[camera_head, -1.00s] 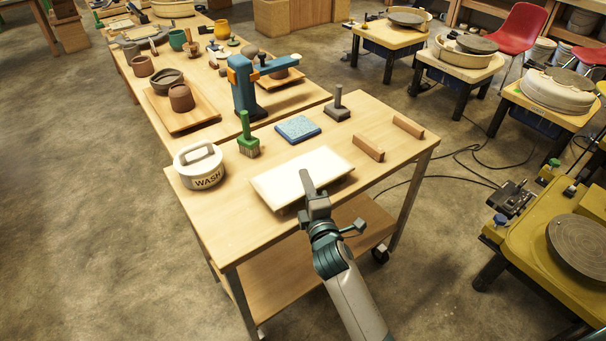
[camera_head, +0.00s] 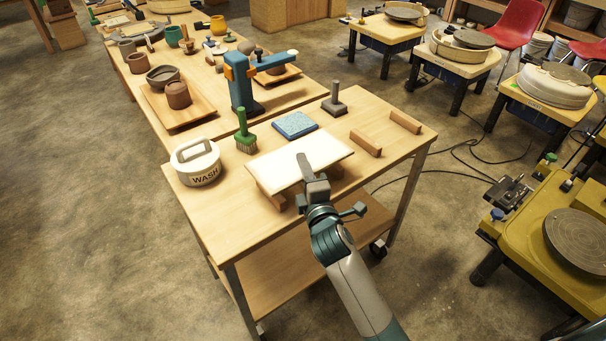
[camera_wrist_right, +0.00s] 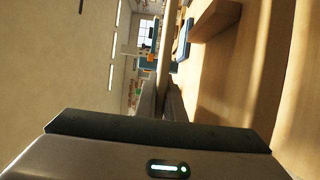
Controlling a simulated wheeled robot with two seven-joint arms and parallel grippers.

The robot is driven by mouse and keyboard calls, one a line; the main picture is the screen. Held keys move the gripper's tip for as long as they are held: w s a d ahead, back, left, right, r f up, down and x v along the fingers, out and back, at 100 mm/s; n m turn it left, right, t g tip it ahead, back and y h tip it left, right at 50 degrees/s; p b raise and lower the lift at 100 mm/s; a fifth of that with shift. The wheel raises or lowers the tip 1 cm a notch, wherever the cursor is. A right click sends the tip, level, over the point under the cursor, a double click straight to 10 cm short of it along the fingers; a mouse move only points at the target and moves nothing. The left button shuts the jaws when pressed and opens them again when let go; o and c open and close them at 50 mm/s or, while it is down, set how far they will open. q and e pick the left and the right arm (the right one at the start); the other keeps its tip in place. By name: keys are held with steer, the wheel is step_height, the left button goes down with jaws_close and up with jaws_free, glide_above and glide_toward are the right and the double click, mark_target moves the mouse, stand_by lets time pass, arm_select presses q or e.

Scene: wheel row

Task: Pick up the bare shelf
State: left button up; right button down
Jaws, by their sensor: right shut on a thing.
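The bare shelf is a flat white board (camera_head: 278,165) above the front part of the wooden cart top. My right gripper (camera_head: 305,164) is shut on its near edge, with one finger lying over the top face. The board is raised clear of a wooden support block (camera_head: 270,197) below its left end. In the right wrist view the board (camera_wrist_right: 166,65) shows edge-on between the fingers (camera_wrist_right: 163,103). Part of the cart top under the board is hidden. My left gripper is not in view.
On the cart (camera_head: 232,235) stand a white WASH pot (camera_head: 197,165), a green brush (camera_head: 246,140), a blue sponge-like pad (camera_head: 295,125), a grey handled block (camera_head: 334,103) and two wooden bars (camera_head: 365,143) (camera_head: 405,122). A blue stand (camera_head: 242,88) rises behind them.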

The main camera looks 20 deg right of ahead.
steer(key=s+d+r, duration=0.1)
steer(key=d+r, duration=0.6)
steer(key=d, duration=0.4)
steer(key=shift+s+d, duration=0.2)
steer(key=shift+s, duration=0.2)
